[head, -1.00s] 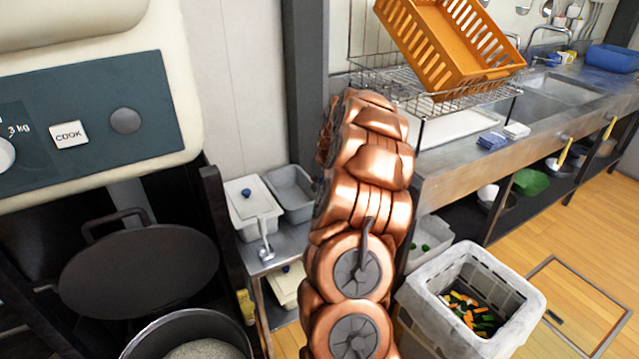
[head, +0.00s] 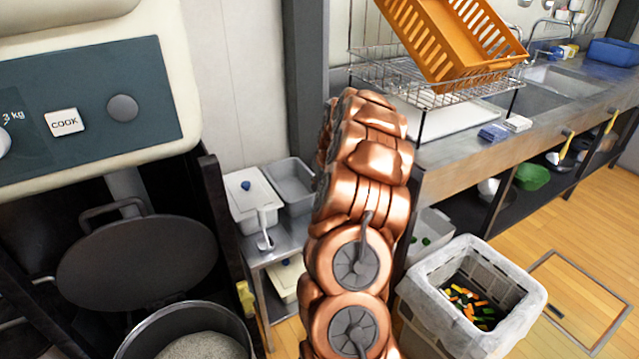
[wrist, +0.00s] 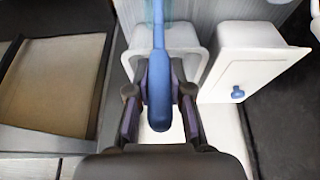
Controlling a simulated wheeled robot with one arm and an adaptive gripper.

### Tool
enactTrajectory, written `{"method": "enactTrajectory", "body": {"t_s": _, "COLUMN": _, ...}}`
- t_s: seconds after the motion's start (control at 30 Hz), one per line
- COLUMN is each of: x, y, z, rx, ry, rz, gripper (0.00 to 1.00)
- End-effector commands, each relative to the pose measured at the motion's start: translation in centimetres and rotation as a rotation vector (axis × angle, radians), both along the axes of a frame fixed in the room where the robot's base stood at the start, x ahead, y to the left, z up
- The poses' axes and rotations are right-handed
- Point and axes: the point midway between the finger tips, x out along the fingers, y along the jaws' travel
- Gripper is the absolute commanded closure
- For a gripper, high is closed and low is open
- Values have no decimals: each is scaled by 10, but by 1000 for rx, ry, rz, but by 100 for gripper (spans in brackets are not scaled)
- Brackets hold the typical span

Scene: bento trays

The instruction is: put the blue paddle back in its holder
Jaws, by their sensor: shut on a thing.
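In the wrist view, my gripper (wrist: 160,110) is shut on the blue paddle (wrist: 158,70). Its rounded handle end lies between the fingers, and its narrower shaft runs away toward the top edge. A faint light-blue, see-through area surrounds the shaft there; I cannot tell what it is. A white, open container (wrist: 199,62) lies below and behind the paddle in this view; I cannot tell whether they touch. In the head view my copper-coloured arm hides the gripper and the paddle. I cannot identify the paddle's holder for sure in either view.
A lidded white container with a blue knob (wrist: 237,94) is right of the gripper in the wrist view. The head view shows a cooker panel (head: 90,130), a pot (head: 150,312), a grey bin of scraps (head: 425,285) and an orange basket (head: 430,50). Floor at right is clear.

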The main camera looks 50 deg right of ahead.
Motion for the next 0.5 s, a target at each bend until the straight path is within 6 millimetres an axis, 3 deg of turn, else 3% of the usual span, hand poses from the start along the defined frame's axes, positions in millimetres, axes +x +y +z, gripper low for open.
{"method": "enactTrajectory", "body": {"t_s": 0.5, "x": 0, "y": 0, "z": -18, "rx": 0, "ry": 0, "rz": 0, "gripper": 100}}
